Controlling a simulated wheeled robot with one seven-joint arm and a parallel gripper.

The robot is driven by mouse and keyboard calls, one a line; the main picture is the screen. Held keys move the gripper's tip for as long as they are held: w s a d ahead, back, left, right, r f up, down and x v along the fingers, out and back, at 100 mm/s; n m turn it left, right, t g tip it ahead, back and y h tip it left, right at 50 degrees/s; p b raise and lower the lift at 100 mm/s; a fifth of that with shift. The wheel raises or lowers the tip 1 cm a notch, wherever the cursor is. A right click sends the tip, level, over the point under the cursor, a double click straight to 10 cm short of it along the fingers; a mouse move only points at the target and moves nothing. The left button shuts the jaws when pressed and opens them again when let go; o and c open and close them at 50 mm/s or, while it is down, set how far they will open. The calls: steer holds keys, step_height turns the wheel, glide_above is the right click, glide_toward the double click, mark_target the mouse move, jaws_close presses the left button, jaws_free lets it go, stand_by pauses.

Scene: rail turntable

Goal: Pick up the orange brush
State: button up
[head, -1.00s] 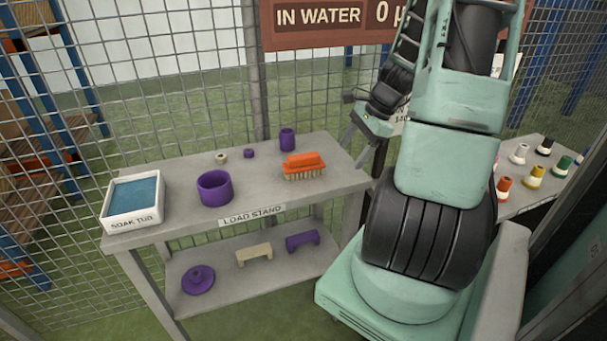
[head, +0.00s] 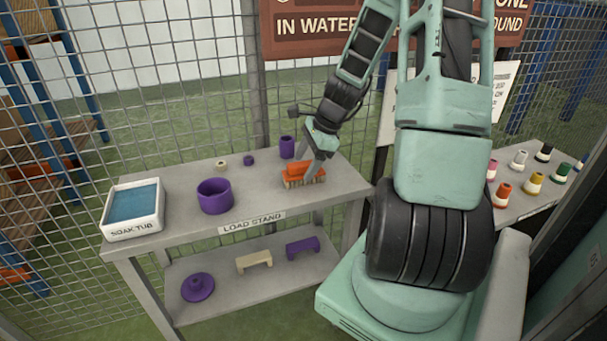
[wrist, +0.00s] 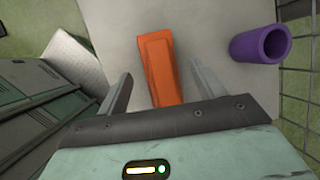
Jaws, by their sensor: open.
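The orange brush (head: 298,171) lies bristles down on the top of the load stand (head: 262,200), near its right end. Its pale bristles show along the lower front edge in the head view. My gripper (head: 312,168) is at the brush from above, partly covering it. In the wrist view the orange back of the brush (wrist: 157,68) lies between the two open fingers of my gripper (wrist: 160,85), with a gap on each side. Its near end is hidden by the gripper body.
A purple cylinder (head: 287,147) stands just behind the brush and shows beside the right finger in the wrist view (wrist: 261,45). A purple cup (head: 214,197), two small rings and the white soak tub (head: 133,230) stand farther left. Wire mesh runs behind the stand.

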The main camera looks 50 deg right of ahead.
mark_target(305, 164)
steer(key=x, duration=0.3)
steer(key=shift+f, duration=0.15)
steer(key=shift+c, duration=0.3)
steer(key=c, duration=1)
steer(key=shift+c, duration=0.2)
